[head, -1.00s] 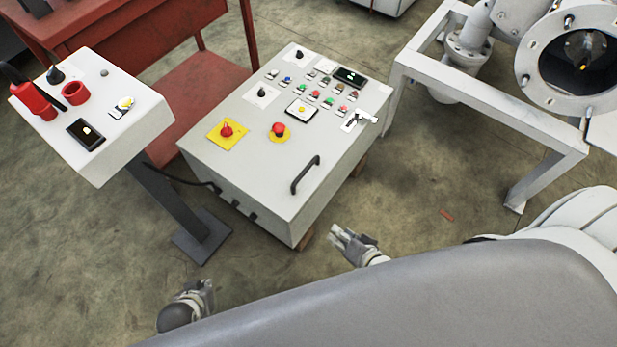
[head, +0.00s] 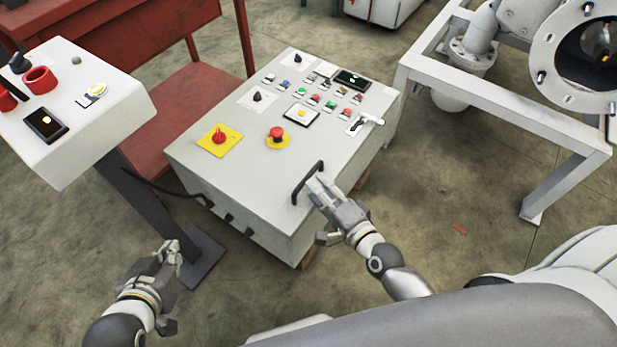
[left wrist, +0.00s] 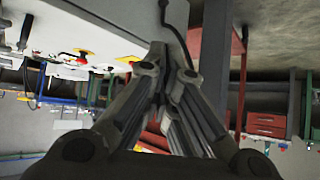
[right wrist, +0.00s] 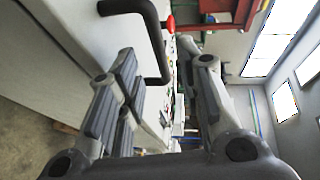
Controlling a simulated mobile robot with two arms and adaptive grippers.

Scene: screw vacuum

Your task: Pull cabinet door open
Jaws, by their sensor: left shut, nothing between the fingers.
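The grey-white control cabinet (head: 225,185) stands in the middle of the head view, its sloped top panel full of buttons and knobs. A black bar handle (head: 296,187) sits near that panel's lower right edge. My right gripper (head: 318,190) is at the handle and covers part of it. In the right wrist view the fingers (right wrist: 155,80) are apart, with the black handle (right wrist: 154,42) at the gap between them; I cannot tell if they touch it. My left gripper (head: 172,252) is shut and empty, low and left of the cabinet. The left wrist view shows its fingertips (left wrist: 163,62) together.
A white control pedestal (head: 105,115) on a dark post stands left, with a cable running to the cabinet. A red bench (head: 195,100) is behind it. A white metal frame (head: 490,110) with a round flange stands right. The floor in front of the cabinet is open.

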